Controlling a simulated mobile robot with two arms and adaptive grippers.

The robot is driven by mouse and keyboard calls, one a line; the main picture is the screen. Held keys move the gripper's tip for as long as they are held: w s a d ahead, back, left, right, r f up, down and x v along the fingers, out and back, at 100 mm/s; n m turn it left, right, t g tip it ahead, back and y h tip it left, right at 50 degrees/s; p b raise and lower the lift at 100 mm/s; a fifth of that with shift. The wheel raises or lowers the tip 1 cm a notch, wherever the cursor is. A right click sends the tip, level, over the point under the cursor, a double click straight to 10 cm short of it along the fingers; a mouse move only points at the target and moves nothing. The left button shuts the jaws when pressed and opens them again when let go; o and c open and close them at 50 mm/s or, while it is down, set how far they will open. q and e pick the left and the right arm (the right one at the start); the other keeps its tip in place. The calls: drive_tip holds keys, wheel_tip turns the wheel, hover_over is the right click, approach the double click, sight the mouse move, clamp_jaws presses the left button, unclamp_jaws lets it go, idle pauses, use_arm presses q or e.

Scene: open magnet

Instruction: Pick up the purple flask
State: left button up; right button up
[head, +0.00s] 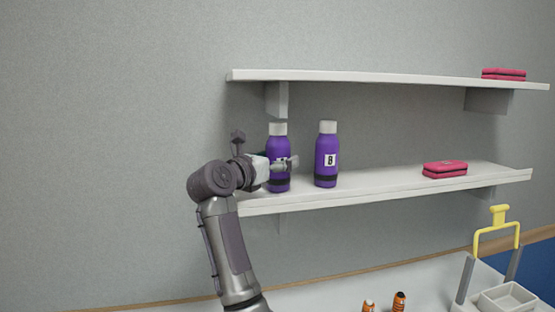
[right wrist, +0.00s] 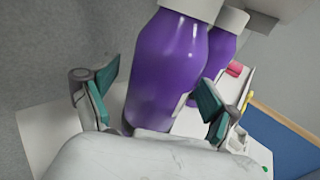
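Two purple flasks with white caps stand upright on the lower shelf. The left purple flask (head: 279,146) is partly hidden by my right gripper (head: 279,167). The other purple flask (head: 326,160) stands a little to its right and carries a white label marked "8". In the right wrist view the near purple flask (right wrist: 168,70) stands between the green-padded fingers of my right gripper (right wrist: 158,98). A gap shows between it and the left finger; the right finger is close to it, and I cannot tell if they touch. My left gripper is out of view.
The lower shelf (head: 390,185) holds a pink case (head: 445,169) farther right. The upper shelf (head: 390,78) runs above the flasks and holds another pink case (head: 503,74). Below are orange bottles (head: 399,302) and a yellow-handled caddy (head: 497,235).

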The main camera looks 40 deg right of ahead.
drive_tip(key=c, duration=1.3)
